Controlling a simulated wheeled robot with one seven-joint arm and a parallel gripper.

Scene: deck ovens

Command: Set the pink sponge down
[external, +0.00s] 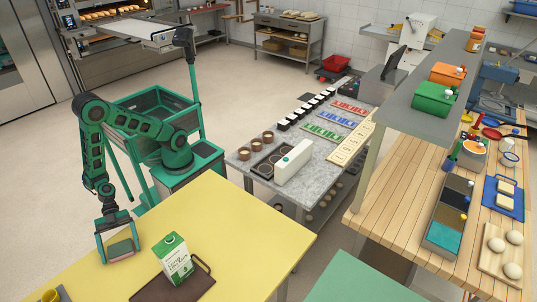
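The pink sponge (122,248) is between the two fingers of my gripper (120,252), over the left part of the yellow table (225,215). The green gripper points down, with one finger at each side of the sponge, and looks shut on it. The sponge lies level and very low, at or just above the tabletop. I cannot tell whether its underside touches the table. The fingers partly hide its ends.
A green and white milk carton (175,260) stands on a brown board (202,281) right of the sponge. A yellow item (50,296) is at the bottom left edge. The table's back right area is clear. A grey stone-topped table (330,153) stands behind.

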